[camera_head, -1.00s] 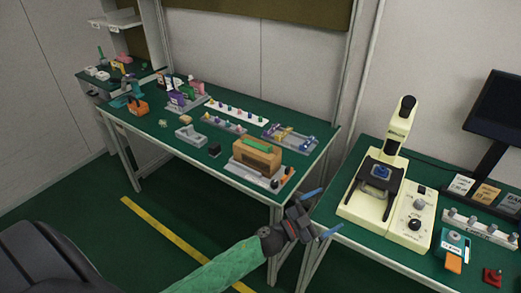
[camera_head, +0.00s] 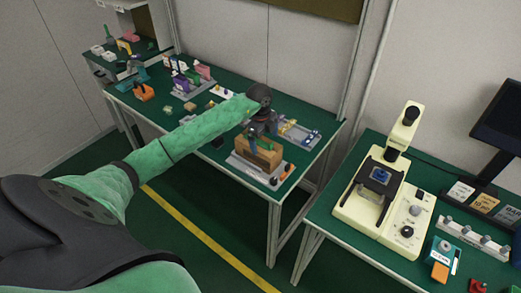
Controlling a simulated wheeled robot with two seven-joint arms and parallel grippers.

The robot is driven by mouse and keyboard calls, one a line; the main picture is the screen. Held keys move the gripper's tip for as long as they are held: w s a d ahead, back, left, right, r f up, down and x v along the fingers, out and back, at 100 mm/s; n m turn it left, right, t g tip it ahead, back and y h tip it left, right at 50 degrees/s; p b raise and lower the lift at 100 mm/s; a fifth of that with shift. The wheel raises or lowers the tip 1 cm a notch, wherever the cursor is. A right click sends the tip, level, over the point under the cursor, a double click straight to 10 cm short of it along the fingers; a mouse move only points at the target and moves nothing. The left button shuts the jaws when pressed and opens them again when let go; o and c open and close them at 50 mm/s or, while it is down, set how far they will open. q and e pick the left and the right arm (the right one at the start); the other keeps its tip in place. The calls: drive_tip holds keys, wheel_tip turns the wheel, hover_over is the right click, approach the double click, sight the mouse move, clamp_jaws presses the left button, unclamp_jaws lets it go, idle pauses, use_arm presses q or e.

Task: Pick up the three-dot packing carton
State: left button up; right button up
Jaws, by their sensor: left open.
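My left gripper (camera_head: 262,130) is over the right part of the green-topped bench, just above a tan box (camera_head: 262,155) on a grey base. It is open, and its fingers are small and partly lost against the bench. I cannot tell whether it touches the box or the green piece on top. No three-dot mark can be made out on anything. Small purple, white and pink upright pieces (camera_head: 203,72) stand in a rack at the back left of the bench; they are too small to identify. My left forearm hides part of the bench's middle. My right gripper is out of view.
An orange item (camera_head: 145,92) and small parts sit on the bench's left. A cream press-like machine (camera_head: 372,192) and a dark monitor (camera_head: 500,112) stand on the right bench. The floor between shows a yellow line (camera_head: 205,240).

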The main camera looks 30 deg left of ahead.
sight(259, 141)
use_arm(q)
drive_tip(key=a, duration=0.1)
drive_tip(key=a+y, duration=0.1)
drive_tip(key=a, duration=0.1)
drive_tip(key=shift+w+r+n+b, duration=0.2)
drive_tip(key=shift+n+b, duration=0.15)
drive_tip(key=shift+n, duration=0.05)
drive_tip(key=shift+f, duration=0.3)
drive_tip(key=shift+f+p, duration=0.45)
drive_tip(key=shift+f, duration=0.7)
wheel_tip(259, 141, down, 4)
drive_tip(key=p, duration=0.3)
drive_tip(key=shift+f, duration=0.65)
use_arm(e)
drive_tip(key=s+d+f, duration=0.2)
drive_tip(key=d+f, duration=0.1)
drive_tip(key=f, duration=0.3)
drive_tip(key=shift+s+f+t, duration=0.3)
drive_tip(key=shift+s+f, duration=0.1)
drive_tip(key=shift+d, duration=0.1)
use_arm(q)
drive_tip(key=shift+a, duration=0.1)
drive_tip(key=c, duration=1)
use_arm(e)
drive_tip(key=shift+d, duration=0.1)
